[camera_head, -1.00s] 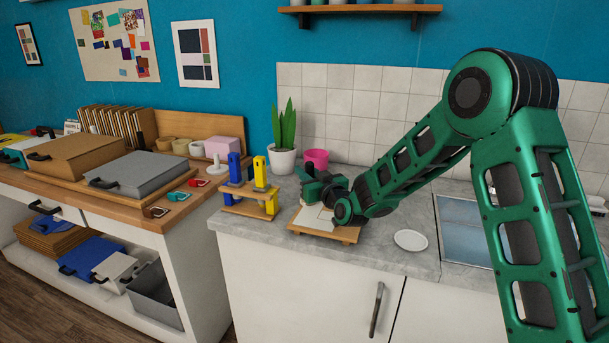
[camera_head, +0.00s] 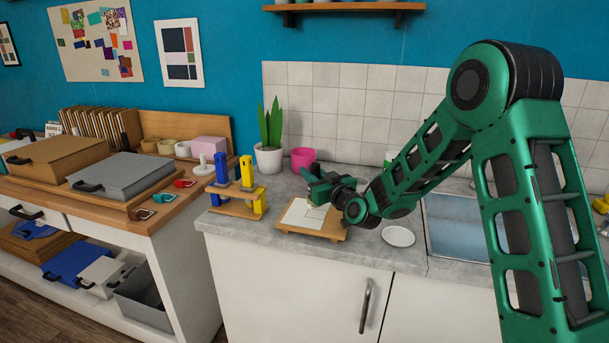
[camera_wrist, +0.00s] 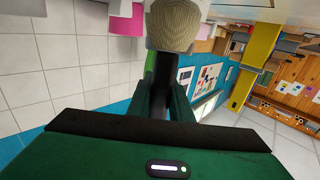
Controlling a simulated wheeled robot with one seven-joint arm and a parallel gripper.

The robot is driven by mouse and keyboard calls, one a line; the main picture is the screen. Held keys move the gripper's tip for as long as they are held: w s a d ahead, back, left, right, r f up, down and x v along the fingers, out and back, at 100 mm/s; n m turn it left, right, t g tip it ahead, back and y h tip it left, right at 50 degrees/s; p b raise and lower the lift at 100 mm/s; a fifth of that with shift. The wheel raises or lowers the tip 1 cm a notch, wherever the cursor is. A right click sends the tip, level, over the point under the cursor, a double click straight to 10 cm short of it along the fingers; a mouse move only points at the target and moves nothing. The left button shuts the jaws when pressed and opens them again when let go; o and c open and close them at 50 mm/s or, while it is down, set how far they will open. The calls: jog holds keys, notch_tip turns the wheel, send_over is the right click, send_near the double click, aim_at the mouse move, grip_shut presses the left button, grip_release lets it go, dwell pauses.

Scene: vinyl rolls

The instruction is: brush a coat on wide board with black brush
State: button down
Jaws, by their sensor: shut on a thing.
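The wide board (camera_head: 296,226) is a low wooden stand on the grey counter with a white sheet on top, marked by thin lines. My gripper (camera_head: 319,184) is above its back right part in the head view. In the wrist view my gripper (camera_wrist: 157,95) is shut on the dark handle of the black brush (camera_wrist: 160,72). The brush's pale head with tan bristles (camera_wrist: 172,24) points away from my fingers. The brush is hard to make out in the head view. Whether the bristles touch the sheet cannot be told.
A wooden rack (camera_head: 228,207) with a blue brush (camera_head: 222,168) and a yellow brush (camera_head: 247,175) stands left of the board. A plant pot (camera_head: 268,159) and pink cup (camera_head: 304,158) stand behind. A white plate (camera_head: 398,236) and sink (camera_head: 452,230) are at right.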

jog(key=s+d, duration=0.3)
jog(key=d, duration=0.5)
jog(key=shift+d, duration=0.4)
dwell(0.5)
jog(key=shift+s, duration=0.1)
jog(key=shift+w+a+f, duration=0.1)
jog(key=shift+w+a, duration=0.35)
jog(key=shift+a, duration=0.85)
jog(key=shift+w+a+r, duration=0.1)
jog(key=shift+w+a, duration=0.4)
jog(key=shift+a, duration=0.85)
jog(key=shift+w+a+f, duration=0.1)
jog(key=shift+w+a, duration=0.35)
jog(key=shift+a, duration=0.85)
jog(key=s+a, duration=0.2)
jog(key=a, duration=0.6)
